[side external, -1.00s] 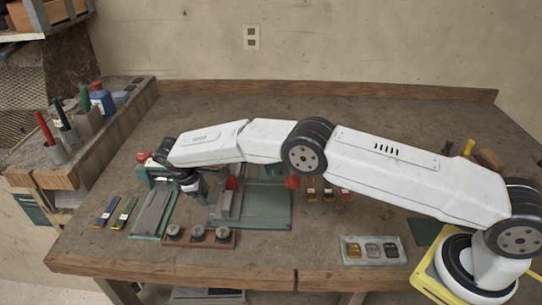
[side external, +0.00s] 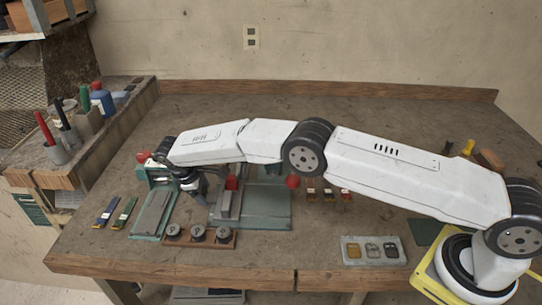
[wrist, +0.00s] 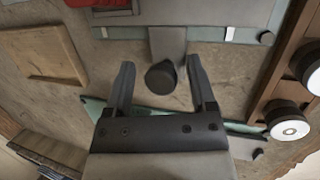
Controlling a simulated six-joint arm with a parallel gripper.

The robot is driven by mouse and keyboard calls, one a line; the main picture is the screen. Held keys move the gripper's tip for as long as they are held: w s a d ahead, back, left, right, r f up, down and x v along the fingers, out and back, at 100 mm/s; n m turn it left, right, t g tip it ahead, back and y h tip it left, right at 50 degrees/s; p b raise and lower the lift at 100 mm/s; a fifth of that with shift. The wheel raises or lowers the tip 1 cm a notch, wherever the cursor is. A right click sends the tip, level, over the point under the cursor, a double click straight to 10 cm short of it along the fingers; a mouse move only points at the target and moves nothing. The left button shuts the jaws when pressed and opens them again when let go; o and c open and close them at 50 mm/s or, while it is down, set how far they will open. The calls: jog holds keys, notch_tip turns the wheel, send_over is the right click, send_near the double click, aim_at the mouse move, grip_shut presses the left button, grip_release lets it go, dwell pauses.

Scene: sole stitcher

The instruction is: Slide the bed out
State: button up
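In the wrist view, my gripper (wrist: 160,82) is open. Its two dark fingers stand on either side of a dark round knob (wrist: 161,78), with a gap visible on both sides. The knob is at the end of a grey tab (wrist: 168,44) that reaches out from a grey, teal-edged plate (wrist: 215,32); I take this as the bed. In the side view my gripper (side external: 194,192) is low between a narrow grey, teal-rimmed plate (side external: 152,213) and a larger teal base (side external: 268,205). My wrist hides part of the machine there, and the knob is not clear.
A wooden rack (side external: 232,240) with dark bobbins (side external: 198,233) lies close in front. A teal-edged part (wrist: 232,128) is under my gripper in the wrist view. Blue and green strips (side external: 115,213) lie left; a metal tray (side external: 374,250) lies right.

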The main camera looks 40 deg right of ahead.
jog(key=shift+r, duration=0.1)
jog(key=shift+r, duration=3.1)
jog(key=shift+s, duration=0.1)
jog(key=shift+s+d, duration=2.35)
jog(key=shift+d, duration=0.05)
jog(key=shift+r, duration=0.1)
